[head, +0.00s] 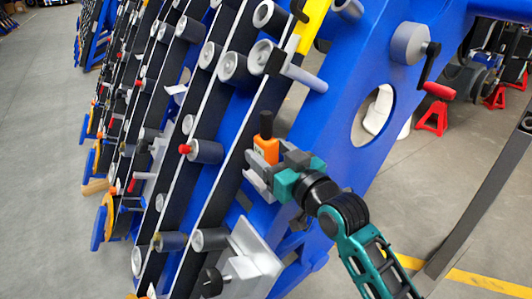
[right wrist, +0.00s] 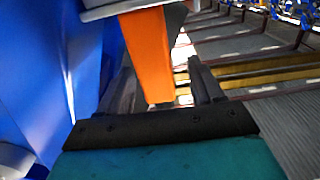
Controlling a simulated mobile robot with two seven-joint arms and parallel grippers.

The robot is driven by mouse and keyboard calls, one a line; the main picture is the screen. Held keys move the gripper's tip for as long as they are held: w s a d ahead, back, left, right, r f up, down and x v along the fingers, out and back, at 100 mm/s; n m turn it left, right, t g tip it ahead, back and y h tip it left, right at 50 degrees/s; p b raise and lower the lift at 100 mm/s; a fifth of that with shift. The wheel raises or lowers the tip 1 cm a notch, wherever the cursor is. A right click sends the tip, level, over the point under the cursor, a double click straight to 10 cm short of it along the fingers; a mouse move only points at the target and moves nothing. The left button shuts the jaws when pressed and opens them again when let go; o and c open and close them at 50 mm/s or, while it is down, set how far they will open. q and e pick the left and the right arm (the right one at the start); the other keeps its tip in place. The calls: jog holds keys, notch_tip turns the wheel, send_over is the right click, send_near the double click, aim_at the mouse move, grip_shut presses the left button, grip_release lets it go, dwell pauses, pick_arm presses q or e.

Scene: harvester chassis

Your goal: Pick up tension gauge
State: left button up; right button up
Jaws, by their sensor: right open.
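The tension gauge (head: 266,149) is an orange body with a black upright top, in the middle of the head view in front of the blue chassis. My right gripper (head: 262,172) is at its lower part, with the fingers pointing left. In the right wrist view, the gauge's orange body (right wrist: 149,50) stands between the two dark fingers, which are apart, with a gap visible on the right side. Its lower part is partly hidden by my gripper in the head view. My left gripper is not in view.
The blue chassis plate (head: 345,60) with a round hole rises just behind and right of my gripper. Dark belts with grey rollers (head: 206,151) run along its left. A crank with a red handle (head: 438,91) sticks out at upper right. Grey floor lies open at far left.

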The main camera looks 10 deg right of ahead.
aim_at(261, 145)
jog(key=shift+x, duration=1.95)
jog(key=shift+d, duration=0.15)
jog(key=shift+c, duration=0.5)
grip_shut()
